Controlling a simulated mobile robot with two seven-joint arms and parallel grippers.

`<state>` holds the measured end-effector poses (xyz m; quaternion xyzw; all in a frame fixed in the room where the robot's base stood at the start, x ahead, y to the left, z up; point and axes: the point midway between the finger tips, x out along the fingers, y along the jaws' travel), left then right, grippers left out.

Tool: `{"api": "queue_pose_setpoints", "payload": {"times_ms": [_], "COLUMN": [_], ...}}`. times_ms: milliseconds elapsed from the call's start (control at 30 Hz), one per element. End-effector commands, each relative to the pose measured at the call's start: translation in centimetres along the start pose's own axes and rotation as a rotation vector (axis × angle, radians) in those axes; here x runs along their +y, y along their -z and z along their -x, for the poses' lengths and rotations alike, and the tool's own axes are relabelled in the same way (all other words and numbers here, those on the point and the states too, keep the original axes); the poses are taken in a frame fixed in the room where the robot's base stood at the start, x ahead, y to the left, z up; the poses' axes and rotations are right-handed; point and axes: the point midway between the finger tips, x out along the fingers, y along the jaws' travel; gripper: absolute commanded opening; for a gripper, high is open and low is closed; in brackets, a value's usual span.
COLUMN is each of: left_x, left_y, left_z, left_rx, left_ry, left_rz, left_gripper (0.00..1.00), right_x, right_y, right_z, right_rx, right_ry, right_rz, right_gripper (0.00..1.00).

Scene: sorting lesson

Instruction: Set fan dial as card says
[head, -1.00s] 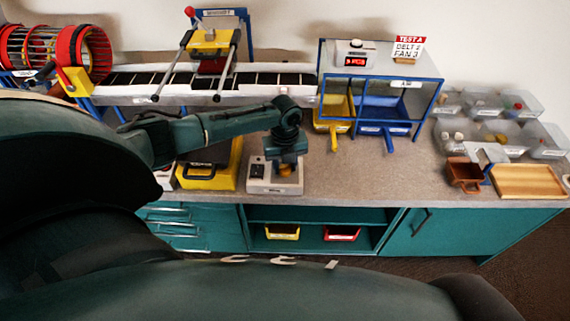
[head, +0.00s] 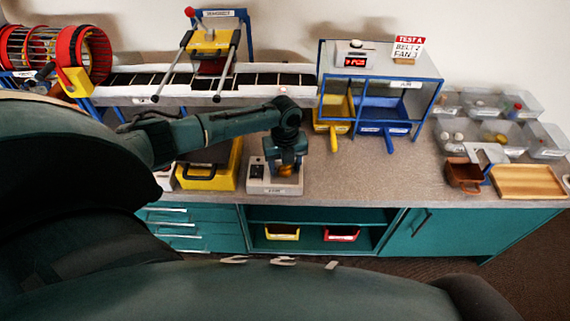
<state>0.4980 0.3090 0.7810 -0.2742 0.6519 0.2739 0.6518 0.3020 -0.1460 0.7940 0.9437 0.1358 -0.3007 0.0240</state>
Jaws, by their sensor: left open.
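The card (head: 409,48) stands at the back right, on top of the blue-framed separator box; it reads TEST A, BELT 2, FAN 3. My left gripper (head: 287,165) points down over a light grey control box (head: 262,186) on the bench. An orange-yellow knob (head: 286,171) shows on that box, right at the open fingertips. The fingers partly hide it, so its setting cannot be read. The box's label is too small to read. A second white knob unit (head: 356,45) with a red display sits on the blue-framed box; its digits are unclear.
A conveyor belt (head: 260,80) runs behind my left arm. A yellow case (head: 212,172) stands left of the control box. Yellow (head: 333,124) and blue (head: 388,128) bins stand under the blue frame. Clear trays and a wooden tray (head: 530,182) are at right.

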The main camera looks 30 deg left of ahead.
Motion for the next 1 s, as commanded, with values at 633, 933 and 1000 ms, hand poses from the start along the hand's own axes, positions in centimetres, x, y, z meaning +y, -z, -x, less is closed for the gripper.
{"api": "queue_pose_setpoints", "payload": {"times_ms": [633,933,1000], "left_x": [0.0,0.0,0.0], "left_y": [-0.1,0.0,0.0], "left_z": [10.8,13.2,13.2], "left_rx": [-0.003,0.000,0.000], "left_ry": [0.002,0.000,0.000], "left_rz": [-0.001,0.000,0.000], "left_gripper": [0.55,0.55,0.55], "right_x": [0.1,0.1,0.0], "right_y": [-0.1,-0.1,-0.1], "right_z": [0.0,-0.1,0.0], "right_rx": [-0.002,-0.002,-0.002], "right_ry": [-0.002,-0.002,-0.002], "right_rz": [-0.002,-0.002,-0.002], "right_gripper": [0.36,0.36,0.36]}}
